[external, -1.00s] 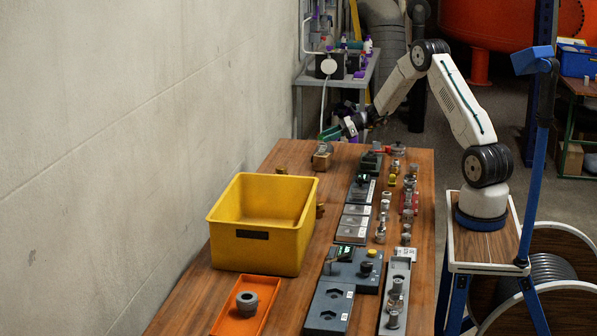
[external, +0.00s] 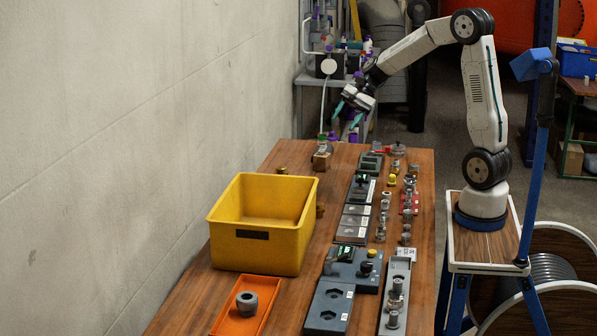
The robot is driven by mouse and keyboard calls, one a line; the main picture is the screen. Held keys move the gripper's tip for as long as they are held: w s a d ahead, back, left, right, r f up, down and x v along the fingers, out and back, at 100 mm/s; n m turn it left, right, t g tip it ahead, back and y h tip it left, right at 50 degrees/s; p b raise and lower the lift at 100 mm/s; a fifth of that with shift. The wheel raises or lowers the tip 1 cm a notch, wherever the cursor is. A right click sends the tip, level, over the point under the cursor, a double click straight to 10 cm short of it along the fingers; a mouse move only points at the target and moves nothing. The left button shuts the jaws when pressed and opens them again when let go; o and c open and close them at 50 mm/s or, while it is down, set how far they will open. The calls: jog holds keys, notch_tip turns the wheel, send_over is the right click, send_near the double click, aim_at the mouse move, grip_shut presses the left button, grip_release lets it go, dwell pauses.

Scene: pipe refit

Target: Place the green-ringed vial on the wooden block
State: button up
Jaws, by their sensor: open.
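The wooden block (external: 320,163) stands at the far left end of the wooden table. A small vial (external: 322,144) with a purple top stands upright on the block. The green ring is too small to make out for sure. My gripper (external: 346,115) has its green fingers spread and empty. It is above and to the right of the vial, apart from it.
A yellow bin (external: 262,225) and an orange tray (external: 246,307) are nearer on the table. Several metal fittings and grey fixtures (external: 330,307) line its right side. A grey shelf (external: 318,82) with purple-capped items stands behind the far end.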

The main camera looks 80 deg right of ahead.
jog(key=s+a+r+n+g+h, duration=0.35)
jog(key=s+a+n, duration=0.65)
jog(key=s+a, duration=0.55)
jog(key=s+f+n+h, duration=0.2)
jog(key=s+n+h, duration=0.2)
jog(key=s+n, duration=0.4)
jog(key=s, duration=0.5)
jog(key=shift+f+g, duration=0.2)
jog(key=shift+g, duration=0.15)
